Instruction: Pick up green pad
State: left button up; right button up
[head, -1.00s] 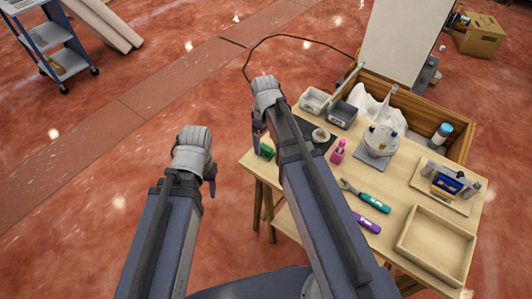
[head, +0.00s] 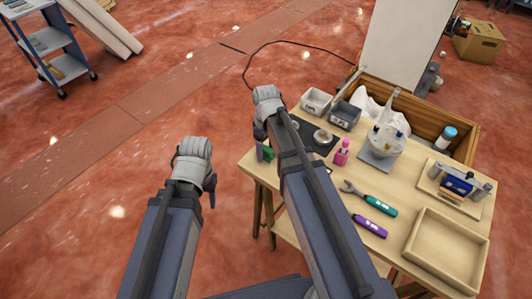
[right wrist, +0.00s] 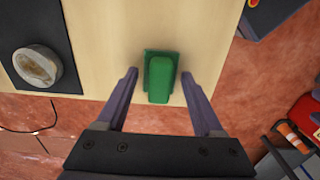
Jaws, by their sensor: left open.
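The green pad (head: 269,154) lies at the table's near left edge in the head view, partly hidden by my right gripper (head: 261,148). In the right wrist view the green pad (right wrist: 159,78) lies on the pale wood close to the table edge. The fingers of my right gripper (right wrist: 159,76) are apart, one on each side of the pad, with a visible gap to it on both sides. My left gripper (head: 208,190) is open and empty over the floor, left of the table; its far finger is mostly hidden behind the wrist.
A dark mat with a round grey piece (right wrist: 37,67) lies beside the pad. The table (head: 322,215) also holds a pink bottle (head: 342,152), teal (head: 380,205) and purple (head: 370,226) tools, grey bins (head: 344,115) and an empty wooden tray (head: 447,250). Open floor lies left of the table.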

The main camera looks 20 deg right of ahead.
aim_at(266, 148)
grip_shut()
dwell(0.3)
jog(key=shift+r, duration=0.1)
notch_tip(266, 148, up, 10)
jog(key=p, duration=1)
jog(key=shift+c, duration=1.4)
grip_release()
jog(key=c, duration=0.6)
